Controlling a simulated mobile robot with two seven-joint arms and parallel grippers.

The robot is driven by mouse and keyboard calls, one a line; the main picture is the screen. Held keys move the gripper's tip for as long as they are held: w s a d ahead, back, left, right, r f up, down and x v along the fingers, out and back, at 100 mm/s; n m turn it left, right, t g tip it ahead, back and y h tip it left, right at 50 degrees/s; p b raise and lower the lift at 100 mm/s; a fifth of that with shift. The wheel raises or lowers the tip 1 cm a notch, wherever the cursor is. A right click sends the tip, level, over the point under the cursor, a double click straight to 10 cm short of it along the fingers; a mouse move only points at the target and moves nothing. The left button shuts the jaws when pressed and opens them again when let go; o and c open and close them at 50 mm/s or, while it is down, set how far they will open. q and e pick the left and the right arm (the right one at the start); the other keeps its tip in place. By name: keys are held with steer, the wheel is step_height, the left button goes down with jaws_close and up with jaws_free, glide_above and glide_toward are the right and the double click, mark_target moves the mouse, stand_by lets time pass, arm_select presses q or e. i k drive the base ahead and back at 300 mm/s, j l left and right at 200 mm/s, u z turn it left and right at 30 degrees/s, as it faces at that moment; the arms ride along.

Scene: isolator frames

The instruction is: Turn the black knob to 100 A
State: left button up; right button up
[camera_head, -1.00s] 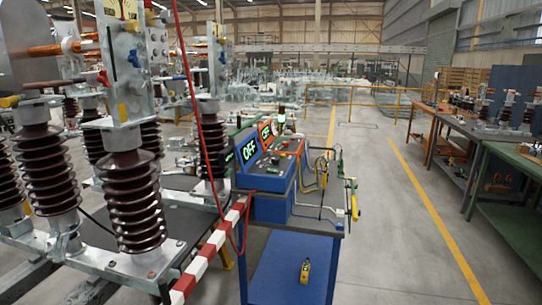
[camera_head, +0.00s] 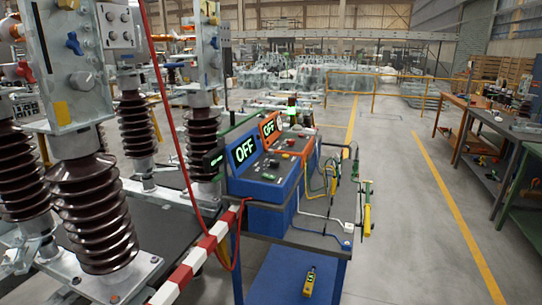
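A blue control console (camera_head: 262,180) stands on a blue bench (camera_head: 295,236) at the middle of the head view. Several small knobs and buttons (camera_head: 272,163) sit on the console's top, some red and some dark. Neither of my grippers is in view.
A red-and-white barrier bar (camera_head: 197,257) and a red cable (camera_head: 178,150) lie left of the bench. Tall brown insulators (camera_head: 92,210) fill the left. Cables and a yellow-green tool (camera_head: 367,212) are on the bench's right side. The floor (camera_head: 410,230) to the right is clear.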

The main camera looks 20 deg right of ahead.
mark_target(273, 164)
steer(key=i+l+u, duration=0.1)
steer(key=l, duration=0.25)
steer(key=i+l+u, duration=0.1)
steer(key=i+l, duration=0.15)
steer(key=i+l+u, duration=0.15)
steer(key=l, duration=0.3)
steer(key=i+l+u, duration=0.1)
steer(key=l, duration=0.25)
